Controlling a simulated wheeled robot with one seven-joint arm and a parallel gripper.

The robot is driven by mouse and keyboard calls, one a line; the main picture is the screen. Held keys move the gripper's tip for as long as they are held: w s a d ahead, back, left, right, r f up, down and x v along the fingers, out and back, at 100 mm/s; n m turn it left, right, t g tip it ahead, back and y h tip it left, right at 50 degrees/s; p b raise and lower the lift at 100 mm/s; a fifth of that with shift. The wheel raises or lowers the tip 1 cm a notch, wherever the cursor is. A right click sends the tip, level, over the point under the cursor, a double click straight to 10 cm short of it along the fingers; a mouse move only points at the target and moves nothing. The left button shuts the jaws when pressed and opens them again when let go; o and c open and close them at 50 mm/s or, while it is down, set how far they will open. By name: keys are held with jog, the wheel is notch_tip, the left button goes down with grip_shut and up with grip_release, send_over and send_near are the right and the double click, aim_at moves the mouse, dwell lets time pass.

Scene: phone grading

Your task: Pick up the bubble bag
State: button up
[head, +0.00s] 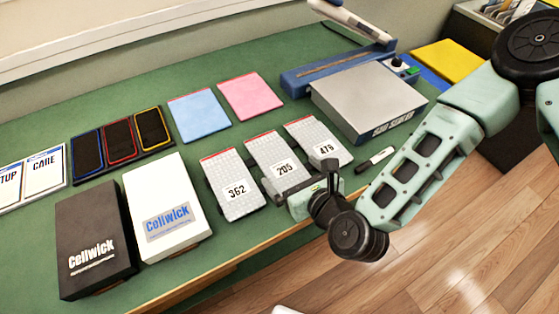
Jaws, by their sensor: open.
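Three pale, dotted pouches that look like bubble bags lie in a row, each with a red top edge and a number label: 362 (230,172), 205 (270,152) and 479 (311,132). Dark edges show beside them. A flat blue bag (198,114) and a flat pink bag (249,95), also with red top edges, lie behind. I cannot tell which one the task names. My gripper (317,190) is open at the table's front edge, near the 205 and 479 pouches. It hides part of their near ends; contact cannot be told.
A grey-topped blue sealer (365,95) stands at the right, with a marker (376,158) in front. A black Cellwick box (95,228) and a white one (165,190) stand front left. Green table (140,105) is bare at the back.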

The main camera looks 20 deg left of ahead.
aim_at(279, 162)
jog(key=shift+p+x, duration=1.05)
jog(key=shift+x, duration=1.65)
jog(key=c, duration=1)
